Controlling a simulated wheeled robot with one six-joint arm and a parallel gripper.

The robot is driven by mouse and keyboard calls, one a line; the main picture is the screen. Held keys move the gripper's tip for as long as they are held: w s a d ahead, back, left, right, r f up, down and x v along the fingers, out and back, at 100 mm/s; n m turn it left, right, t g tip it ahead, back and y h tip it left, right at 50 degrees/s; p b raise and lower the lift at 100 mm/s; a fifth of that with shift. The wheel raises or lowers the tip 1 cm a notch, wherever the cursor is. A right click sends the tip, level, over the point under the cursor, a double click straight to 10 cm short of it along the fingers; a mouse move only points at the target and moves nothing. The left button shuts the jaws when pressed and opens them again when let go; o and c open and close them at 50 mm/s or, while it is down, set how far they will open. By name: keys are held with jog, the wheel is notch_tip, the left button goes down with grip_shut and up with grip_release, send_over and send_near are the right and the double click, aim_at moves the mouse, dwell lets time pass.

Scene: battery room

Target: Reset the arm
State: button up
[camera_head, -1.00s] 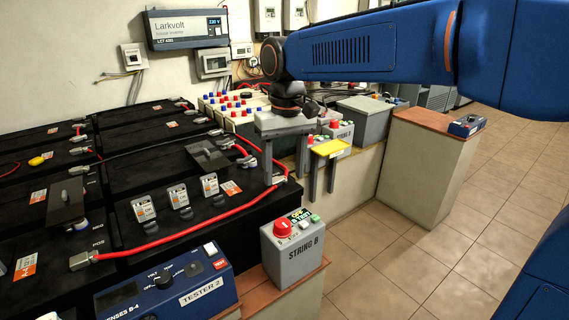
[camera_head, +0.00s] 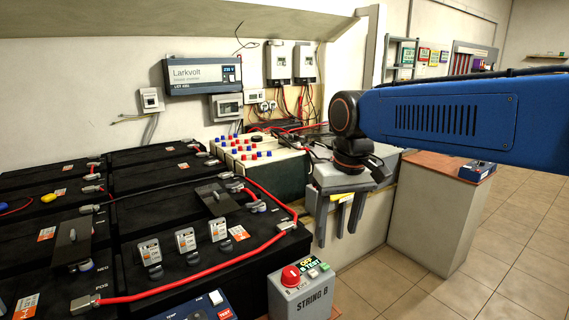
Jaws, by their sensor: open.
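My gripper (camera_head: 338,215) hangs from my blue arm right of centre in the head view.
Black batteries (camera_head: 135,215) with red and black cables fill the left. A blue tester (camera_head: 205,308) is cut off at the bottom edge. A pedestal (camera_head: 432,220) carries another blue tester (camera_head: 477,171) at right. Tiled floor is free at right. A Larkvolt unit (camera_head: 203,74) hangs on the wall.

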jog(key=s+d+f+m+t, duration=0.1)
jog(key=s+d+f+t, duration=0.1)
jog(key=s+d+f, duration=0.4)
jog(key=s+d+f+m+t, duration=0.1)
jog(key=s+d+f+m, duration=0.1)
jog(key=s+d+f, duration=0.4)
jog(key=s+d, duration=0.4)
jog(key=d, duration=0.1)
jog(key=shift+s+t+h, duration=0.3)
jog(key=shift+s+t, duration=0.1)
dwell(1.6)
